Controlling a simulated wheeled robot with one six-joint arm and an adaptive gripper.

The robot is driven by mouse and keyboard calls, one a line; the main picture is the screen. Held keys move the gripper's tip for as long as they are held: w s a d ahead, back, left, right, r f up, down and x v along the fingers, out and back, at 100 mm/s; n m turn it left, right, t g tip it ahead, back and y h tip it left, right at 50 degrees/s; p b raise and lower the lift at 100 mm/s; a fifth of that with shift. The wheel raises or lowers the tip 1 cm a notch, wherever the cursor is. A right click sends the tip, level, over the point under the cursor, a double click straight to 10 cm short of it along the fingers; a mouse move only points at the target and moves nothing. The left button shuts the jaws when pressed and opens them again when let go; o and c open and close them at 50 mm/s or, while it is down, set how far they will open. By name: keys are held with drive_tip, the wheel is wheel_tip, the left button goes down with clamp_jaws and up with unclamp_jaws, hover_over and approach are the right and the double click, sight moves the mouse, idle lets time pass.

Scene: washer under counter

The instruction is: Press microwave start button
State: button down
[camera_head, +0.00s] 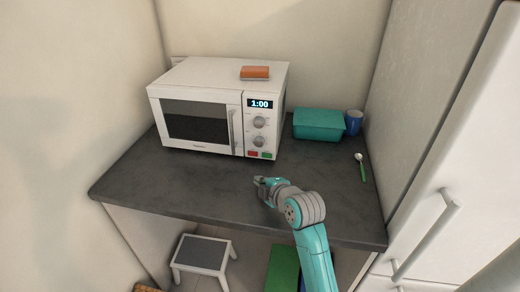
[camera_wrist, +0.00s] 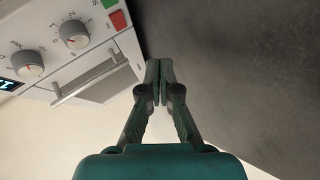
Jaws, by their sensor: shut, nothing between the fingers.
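The white microwave (camera_head: 221,80) stands on the dark counter, its door shut and its display (camera_head: 260,104) reading 1:00. Low on its control panel are a red button (camera_head: 252,154) and, to the right of it, a green button (camera_head: 267,156). My gripper (camera_head: 259,182) is over the counter in front of these buttons, apart from the microwave. In the wrist view, my gripper (camera_wrist: 160,66) is shut and empty. There the red button (camera_wrist: 119,20) and part of the green button (camera_wrist: 109,4) show at upper left, beyond the fingertips.
An orange sponge-like block (camera_head: 255,72) lies on the microwave. A teal box (camera_head: 318,125), a blue cup (camera_head: 353,122) and a green-handled spoon (camera_head: 362,168) are at the counter's right. A step stool (camera_head: 203,254) stands below. The counter (camera_head: 190,182) in front of the microwave is clear.

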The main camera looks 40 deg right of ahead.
sight(267, 156)
drive_tip(key=shift+w+d, duration=0.1)
idle(0.3)
drive_tip(key=shift+w+d, duration=0.9)
drive_tip(key=shift+d, duration=0.25)
drive_tip(key=shift+w+d, duration=0.85)
drive_tip(key=shift+d, duration=0.25)
drive_tip(key=shift+w+d, duration=0.9)
drive_tip(key=shift+d, duration=0.25)
drive_tip(key=shift+w+d, duration=0.1)
drive_tip(key=shift+d, duration=0.05)
drive_tip(key=shift+w+d, duration=0.15)
